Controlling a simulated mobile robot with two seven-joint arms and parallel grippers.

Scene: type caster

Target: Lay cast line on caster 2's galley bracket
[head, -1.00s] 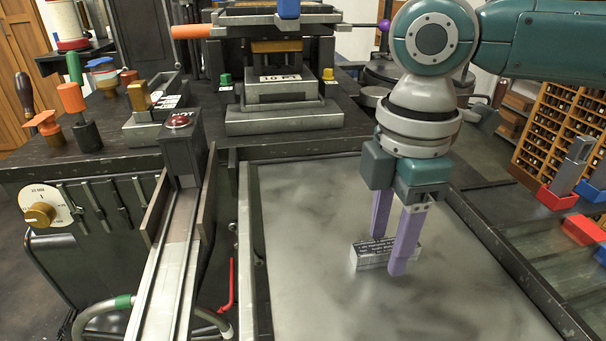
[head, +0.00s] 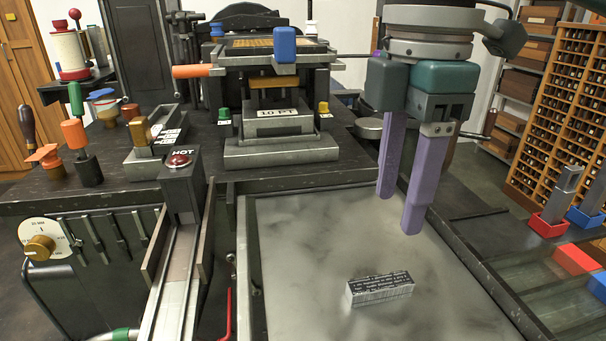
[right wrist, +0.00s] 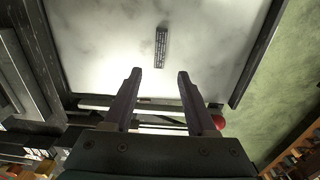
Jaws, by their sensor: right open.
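The cast line (head: 380,290), a small silver bar with dark lettered top, lies flat on the pale metal plate (head: 310,230) of the machine in front of me. It also shows in the right wrist view (right wrist: 161,47), beyond the fingertips. My right gripper (head: 399,212) is open and empty, raised above the plate behind and to the right of the bar, clear of it. The gripper also shows in the right wrist view (right wrist: 159,73), with its purple fingers apart. My left gripper is not in view. I cannot tell which part is caster 2's galley bracket.
A sloping metal chute (head: 172,285) with a red button marked HOT (head: 179,160) runs along the plate's left side. A press block labelled 10 PT (head: 279,118) stands behind. Red and blue blocks lie at the right near a type case (head: 565,100). The plate around the bar is clear.

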